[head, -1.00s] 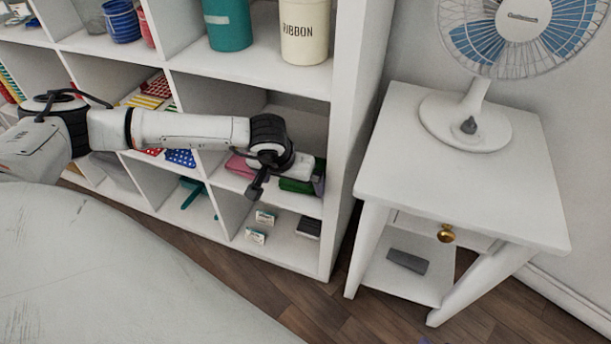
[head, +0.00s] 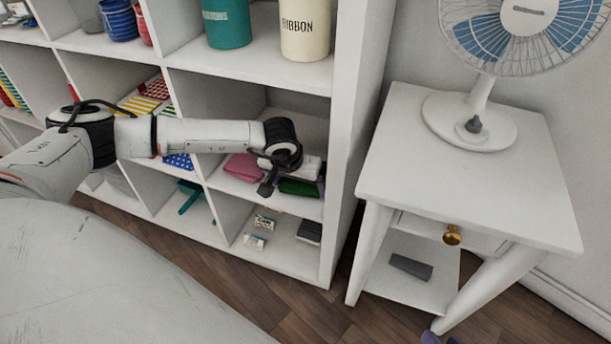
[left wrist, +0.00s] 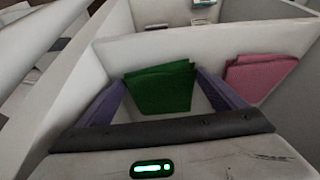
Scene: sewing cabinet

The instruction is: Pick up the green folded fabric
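The green folded fabric (head: 299,188) lies in a cubby of the white shelf, partly hidden behind my left gripper in the head view. In the left wrist view the green fabric (left wrist: 162,92) shows between the two purple fingers of my left gripper (left wrist: 161,78). The fingers are spread, one on each side of the fabric, with gaps visible, so the gripper is open and empty. Only small purple tips, seemingly of my right gripper (head: 440,339), show at the bottom edge of the head view; their opening is unclear.
A pink folded fabric (head: 243,167) lies left of the green one in the same cubby. Shelf walls (head: 345,150) close in the space. A white side table (head: 465,190) with a fan (head: 478,120) stands to the right. Small boxes (head: 254,242) sit in the cubby below.

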